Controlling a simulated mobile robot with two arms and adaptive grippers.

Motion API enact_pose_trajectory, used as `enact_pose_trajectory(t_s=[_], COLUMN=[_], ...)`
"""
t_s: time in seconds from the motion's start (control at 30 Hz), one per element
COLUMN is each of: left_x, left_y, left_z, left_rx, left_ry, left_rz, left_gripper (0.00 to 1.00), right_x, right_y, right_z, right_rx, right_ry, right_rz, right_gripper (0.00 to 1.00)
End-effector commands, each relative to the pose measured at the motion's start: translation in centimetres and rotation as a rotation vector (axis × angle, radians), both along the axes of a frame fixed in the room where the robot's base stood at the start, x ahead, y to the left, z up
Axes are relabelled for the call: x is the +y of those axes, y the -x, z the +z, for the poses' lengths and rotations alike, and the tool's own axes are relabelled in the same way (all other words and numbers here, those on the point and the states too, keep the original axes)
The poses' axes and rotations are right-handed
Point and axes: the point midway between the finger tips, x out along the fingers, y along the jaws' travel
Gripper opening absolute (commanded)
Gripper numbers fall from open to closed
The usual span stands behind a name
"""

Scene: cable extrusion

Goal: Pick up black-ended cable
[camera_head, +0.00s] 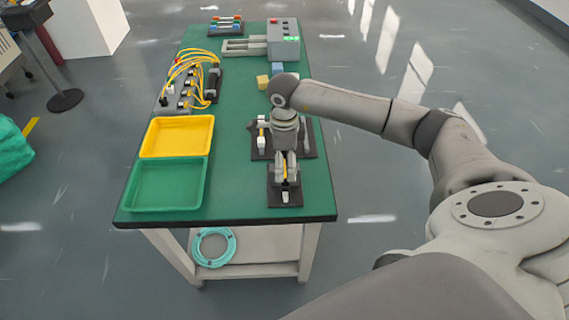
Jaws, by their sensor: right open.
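My right gripper (286,168) is over the front right part of the green table, pointing down. It is open, its fingers above a small dark fixture (286,198). Something thin and yellow shows between or just below the fingers, with a whitish end towards the table's front edge. I cannot tell whether the fingers touch it. My left gripper is not in view.
A yellow tray (178,117) and a green tray (130,190) stand at the left. A second dark fixture (309,143) is partly hidden behind my gripper. A grey machine (283,38) stands at the back right.

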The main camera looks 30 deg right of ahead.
Motion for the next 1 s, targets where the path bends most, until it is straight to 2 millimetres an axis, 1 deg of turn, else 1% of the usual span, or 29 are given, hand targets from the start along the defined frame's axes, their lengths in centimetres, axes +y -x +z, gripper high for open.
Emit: enact_pose_trajectory(t_s=[0.13, 0.17, 0.6, 0.83, 0.87, 1.0], left_x=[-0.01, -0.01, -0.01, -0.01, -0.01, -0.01], left_y=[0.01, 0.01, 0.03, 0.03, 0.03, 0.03], left_z=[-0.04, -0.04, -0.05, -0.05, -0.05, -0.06], left_rx=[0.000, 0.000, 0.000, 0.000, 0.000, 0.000], left_ry=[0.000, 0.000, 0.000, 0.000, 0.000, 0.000], left_rz=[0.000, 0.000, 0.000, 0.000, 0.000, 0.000], left_gripper=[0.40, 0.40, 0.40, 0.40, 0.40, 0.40], right_x=[0.01, 0.02, 0.03, 0.03, 0.04, 0.05], right_y=[0.00, 0.00, 0.05, 0.07, 0.08, 0.10], right_z=[-0.02, -0.01, -0.06, -0.08, -0.08, -0.10], right_rx=[0.000, 0.000, 0.002, 0.002, 0.002, 0.003], right_ry=[0.000, 0.000, 0.000, 0.000, 0.000, -0.001], right_rz=[0.000, 0.000, 0.000, 0.000, 0.000, 0.001], right_gripper=[1.00, 0.97, 0.41, 0.40, 0.36, 0.35])
